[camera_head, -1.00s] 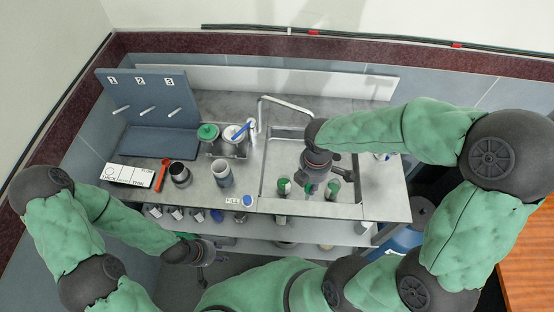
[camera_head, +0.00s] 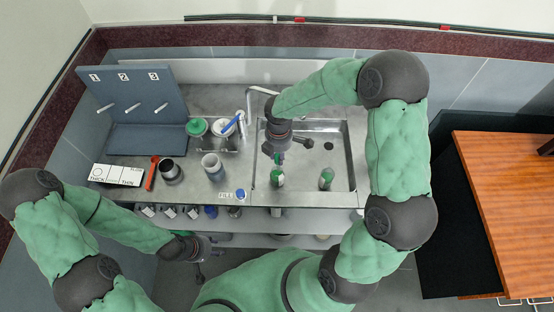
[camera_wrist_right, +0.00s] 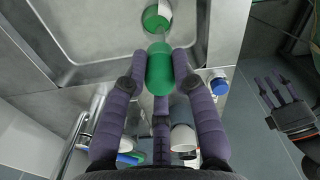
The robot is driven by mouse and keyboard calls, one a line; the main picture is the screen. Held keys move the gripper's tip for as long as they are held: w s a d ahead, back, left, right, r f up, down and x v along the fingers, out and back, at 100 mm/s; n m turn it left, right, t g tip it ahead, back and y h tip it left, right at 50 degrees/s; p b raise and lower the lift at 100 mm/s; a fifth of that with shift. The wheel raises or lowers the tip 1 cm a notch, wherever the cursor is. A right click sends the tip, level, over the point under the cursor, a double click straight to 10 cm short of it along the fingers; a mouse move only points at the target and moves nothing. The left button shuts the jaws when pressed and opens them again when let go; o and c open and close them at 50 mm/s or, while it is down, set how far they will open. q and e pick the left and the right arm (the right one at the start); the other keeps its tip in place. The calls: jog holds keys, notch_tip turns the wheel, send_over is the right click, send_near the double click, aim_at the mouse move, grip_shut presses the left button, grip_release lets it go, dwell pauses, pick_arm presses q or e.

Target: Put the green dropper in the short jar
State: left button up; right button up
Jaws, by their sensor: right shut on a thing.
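The green dropper (camera_wrist_right: 160,68) is held by its bulb between the fingers of my right gripper (camera_wrist_right: 159,82). In the head view my right gripper (camera_head: 279,157) is over the sink, just above a green-and-white bottle (camera_head: 277,180). The dropper's thin tip points at this bottle, which also shows in the right wrist view (camera_wrist_right: 157,17); I cannot tell whether the tip is inside it. A short dark jar (camera_head: 171,172) and a taller grey-white jar (camera_head: 212,168) stand left on the counter. My left gripper (camera_head: 208,250) is low in front of the counter, fingers spread and empty.
A second green bottle (camera_head: 326,179) stands to the right in the sink (camera_head: 338,128). A faucet (camera_head: 250,100), a green-lidded container (camera_head: 197,127) and a blue-capped bottle (camera_head: 240,195) are nearby. A pegboard stand (camera_head: 140,100) is at back left. Several small bottles line the lower shelf.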

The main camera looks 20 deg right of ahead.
jog(key=shift+w+a+f, duration=0.1)
jog(key=shift+w+f, duration=0.3)
jog(key=shift+f, duration=0.3)
jog(key=shift+f+b, duration=0.35)
jog(key=shift+f, duration=0.95)
jog(key=shift+f, duration=0.15)
jog(key=o, duration=1)
jog(key=shift+r, duration=0.45)
notch_tip(320, 180, up, 12)
jog(key=shift+f+p, duration=0.25)
jog(key=shift+p, duration=0.75)
